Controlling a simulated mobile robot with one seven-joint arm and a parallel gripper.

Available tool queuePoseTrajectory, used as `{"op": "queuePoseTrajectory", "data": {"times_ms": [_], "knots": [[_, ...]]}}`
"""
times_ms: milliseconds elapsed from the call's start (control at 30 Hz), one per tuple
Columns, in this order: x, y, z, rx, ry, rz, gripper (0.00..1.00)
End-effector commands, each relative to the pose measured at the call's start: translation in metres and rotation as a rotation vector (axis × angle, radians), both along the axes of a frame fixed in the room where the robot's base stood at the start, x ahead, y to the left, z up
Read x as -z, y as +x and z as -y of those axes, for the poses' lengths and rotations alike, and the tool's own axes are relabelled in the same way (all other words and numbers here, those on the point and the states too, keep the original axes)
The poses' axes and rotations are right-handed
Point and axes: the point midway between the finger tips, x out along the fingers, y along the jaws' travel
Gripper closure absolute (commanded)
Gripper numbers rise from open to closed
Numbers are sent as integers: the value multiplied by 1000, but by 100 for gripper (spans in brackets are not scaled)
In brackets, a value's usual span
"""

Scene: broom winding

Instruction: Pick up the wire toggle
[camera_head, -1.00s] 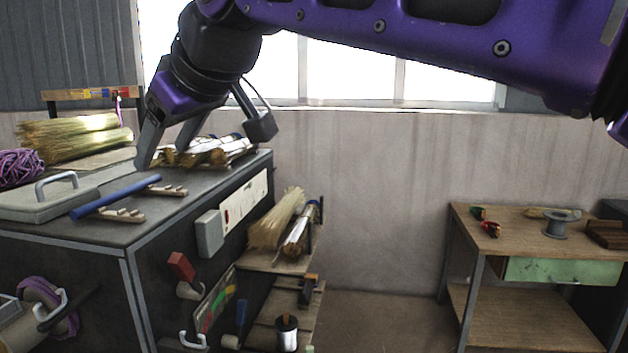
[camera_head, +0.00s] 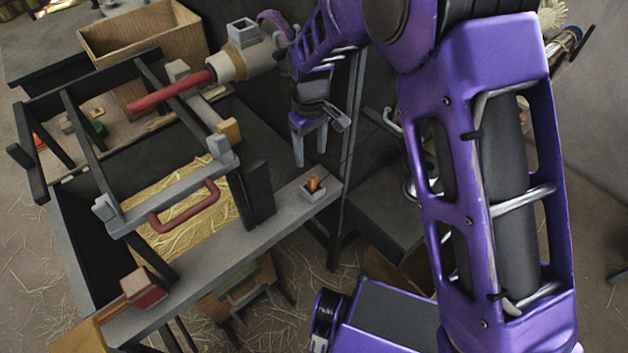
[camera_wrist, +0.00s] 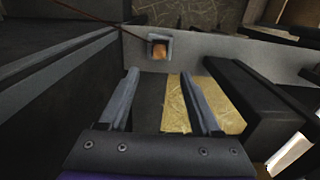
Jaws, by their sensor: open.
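The wire toggle looks to be the small orange-brown peg (camera_head: 313,183) seated in a square grey holder (camera_head: 312,192) on the grey frame rail. It also shows in the wrist view (camera_wrist: 159,50), just beyond the fingertips and nearly centred between them. A thin brown wire (camera_wrist: 100,19) runs from near it to the upper left in the wrist view. My gripper (camera_head: 311,158) is open and empty, fingers pointing down, just above the peg in the head view. In the wrist view my gripper (camera_wrist: 160,75) shows a clear gap between its fingers. The peg appears untouched.
The grey rail (camera_head: 250,228) borders a dark-framed bench with straw (camera_head: 185,215) inside. A black block (camera_head: 252,192) stands on the rail left of the peg. Straw litters the floor.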

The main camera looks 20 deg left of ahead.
Motion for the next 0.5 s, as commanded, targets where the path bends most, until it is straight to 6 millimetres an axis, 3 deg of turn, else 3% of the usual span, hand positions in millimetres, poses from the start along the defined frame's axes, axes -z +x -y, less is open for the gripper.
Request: {"op": "queuePoseTrajectory", "data": {"times_ms": [33,200,500], "knots": [[13,-1,1,-1,-3,-3,35],[39,-1,0,-2,-2,-2,35],[58,-1,2,0,-2,-2,35]]}}
